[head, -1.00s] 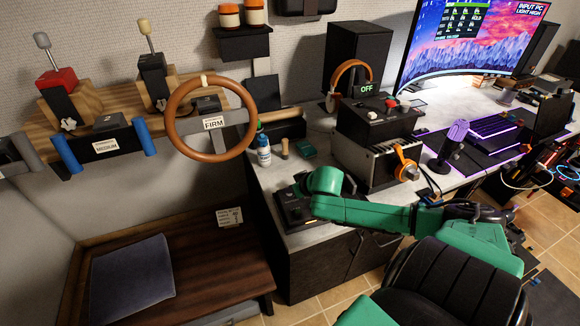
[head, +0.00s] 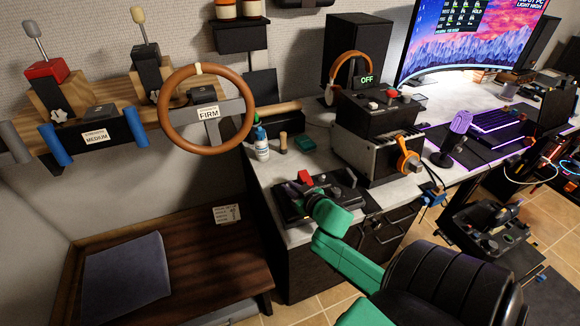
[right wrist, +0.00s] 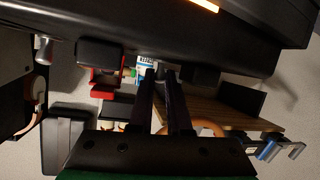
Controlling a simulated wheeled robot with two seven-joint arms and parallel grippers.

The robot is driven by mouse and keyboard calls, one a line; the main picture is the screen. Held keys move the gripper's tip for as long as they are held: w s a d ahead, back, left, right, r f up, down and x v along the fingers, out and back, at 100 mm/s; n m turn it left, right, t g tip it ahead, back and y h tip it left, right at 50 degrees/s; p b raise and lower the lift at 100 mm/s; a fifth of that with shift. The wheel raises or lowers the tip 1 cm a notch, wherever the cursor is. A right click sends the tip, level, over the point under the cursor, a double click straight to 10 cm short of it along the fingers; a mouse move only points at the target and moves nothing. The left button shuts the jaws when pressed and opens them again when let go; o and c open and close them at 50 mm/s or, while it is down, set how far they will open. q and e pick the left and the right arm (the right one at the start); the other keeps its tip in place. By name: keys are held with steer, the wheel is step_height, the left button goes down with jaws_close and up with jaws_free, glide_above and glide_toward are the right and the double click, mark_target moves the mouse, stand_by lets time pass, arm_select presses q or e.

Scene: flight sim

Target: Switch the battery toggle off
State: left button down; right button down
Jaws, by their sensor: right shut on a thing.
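A low black switch panel (head: 290,212) lies on the near left corner of the desk. It also shows in the right wrist view (right wrist: 200,45), across the top. A red switch part (head: 304,177) stands on it, and a red part (right wrist: 107,84) shows left of my fingers in the wrist view. My right gripper (head: 298,188) is down at the panel, its green wrist hiding part of it. In the wrist view its dark fingers (right wrist: 163,76) are close together on a small toggle (right wrist: 161,70), mostly hidden between the tips. No battery label is readable. My left gripper is out of view.
A black box with a green OFF display (head: 366,79) stands behind the panel on the desk. A white bottle (head: 261,143) is nearby. A brown steering wheel (head: 160,120) hangs at the left.

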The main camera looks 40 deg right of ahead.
steer(key=c, duration=0.8)
jaws_free()
steer(key=shift+c, duration=0.2)
steer(key=shift+s, duration=0.1)
steer(key=v, duration=1.4)
steer(key=shift+s+p, duration=0.25)
steer(key=shift+p, duration=0.05)
